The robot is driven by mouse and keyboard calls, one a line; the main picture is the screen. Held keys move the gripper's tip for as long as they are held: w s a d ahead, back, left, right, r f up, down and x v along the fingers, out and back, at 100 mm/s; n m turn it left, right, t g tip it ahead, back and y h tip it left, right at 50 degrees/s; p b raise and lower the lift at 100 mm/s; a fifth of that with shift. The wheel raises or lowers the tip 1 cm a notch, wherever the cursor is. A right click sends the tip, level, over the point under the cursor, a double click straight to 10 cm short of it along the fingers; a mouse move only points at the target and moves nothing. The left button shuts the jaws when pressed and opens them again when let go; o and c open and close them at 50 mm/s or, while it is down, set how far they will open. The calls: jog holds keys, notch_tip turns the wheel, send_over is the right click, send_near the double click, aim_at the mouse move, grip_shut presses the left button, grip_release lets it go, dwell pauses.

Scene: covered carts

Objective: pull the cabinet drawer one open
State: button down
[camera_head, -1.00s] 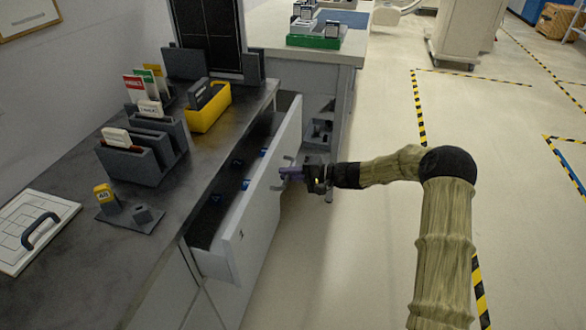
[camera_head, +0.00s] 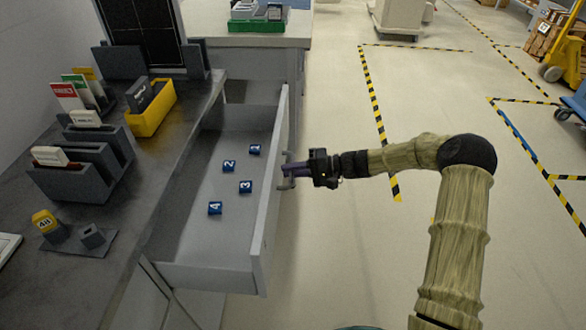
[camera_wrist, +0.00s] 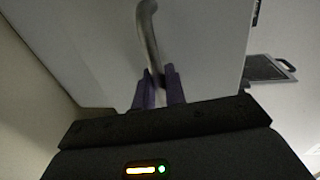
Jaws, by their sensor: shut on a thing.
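The cabinet drawer (camera_head: 262,215) stands pulled well out from under the dark counter in the head view. Its floor shows, with several blue numbered blocks (camera_head: 245,187) lying on it. My gripper (camera_head: 287,170) is at the drawer's outer front face, shut on the drawer handle (camera_head: 287,157). In the wrist view the purple fingers (camera_wrist: 158,88) close around the lower end of the curved metal handle (camera_wrist: 148,35), in front of the pale drawer front (camera_wrist: 205,50).
The counter (camera_head: 150,190) holds dark card racks (camera_head: 85,175), a yellow bin (camera_head: 152,108) and a small stand with a yellow item (camera_head: 45,222). A second bench (camera_head: 290,40) with a green tray stands behind.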

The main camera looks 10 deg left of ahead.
jog(key=c, duration=1.5)
grip_release()
jog(key=shift+c, duration=0.2)
jog(key=w+d+r+p, duration=0.1)
jog(key=d+r, duration=0.2)
jog(key=d, duration=1.4)
jog(key=shift+r+p, duration=0.15)
jog(key=shift+p, duration=0.25)
